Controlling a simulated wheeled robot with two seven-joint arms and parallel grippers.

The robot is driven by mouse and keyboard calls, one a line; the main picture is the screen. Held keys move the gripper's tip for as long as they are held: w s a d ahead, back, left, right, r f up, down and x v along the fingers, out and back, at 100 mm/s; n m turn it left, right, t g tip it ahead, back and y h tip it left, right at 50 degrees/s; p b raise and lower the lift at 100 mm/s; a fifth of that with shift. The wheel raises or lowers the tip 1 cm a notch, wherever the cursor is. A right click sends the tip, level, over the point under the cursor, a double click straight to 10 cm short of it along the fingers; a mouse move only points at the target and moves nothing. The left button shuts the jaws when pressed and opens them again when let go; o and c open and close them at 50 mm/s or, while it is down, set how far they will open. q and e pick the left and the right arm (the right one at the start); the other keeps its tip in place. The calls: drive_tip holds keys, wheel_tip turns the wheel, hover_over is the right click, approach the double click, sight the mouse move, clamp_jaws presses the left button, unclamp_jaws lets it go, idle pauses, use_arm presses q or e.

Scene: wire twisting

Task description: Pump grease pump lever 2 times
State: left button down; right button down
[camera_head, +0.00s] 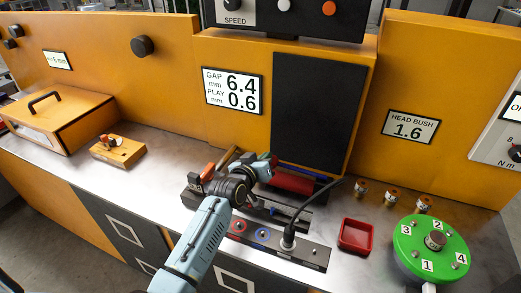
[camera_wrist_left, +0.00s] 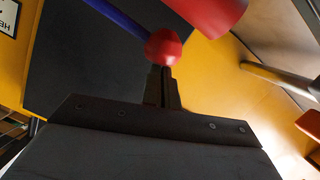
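The grease pump has a red cylinder (camera_head: 292,182), which also shows at the top of the left wrist view (camera_wrist_left: 207,12). Its blue lever (camera_head: 308,172) runs along behind the cylinder. In the left wrist view the blue lever (camera_wrist_left: 118,16) ends in a red knob (camera_wrist_left: 163,47). My left gripper (camera_head: 268,163) is at the lever's left end. Close up, its dark fingers (camera_wrist_left: 164,72) are together, with their tips right at the knob. I cannot tell whether they touch it. My right gripper is not in view.
A black block with a cable (camera_head: 289,236) stands in front of the pump. A red tray (camera_head: 356,236), small brass parts (camera_head: 392,195) and a green numbered dial (camera_head: 430,245) are to the right. A wooden block (camera_head: 118,152) and an orange box (camera_head: 58,122) are left.

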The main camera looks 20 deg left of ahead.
use_arm(q)
drive_tip(key=s+a+r+p, duration=0.2)
drive_tip(key=s+r+p, duration=0.2)
drive_tip(key=s, duration=0.5)
wheel_tip(320, 180, up, 2)
drive_tip(key=shift+s+r+p, duration=0.1)
drive_tip(key=shift+s+p, duration=0.2)
drive_tip(key=shift+s, duration=0.05)
idle(2.2)
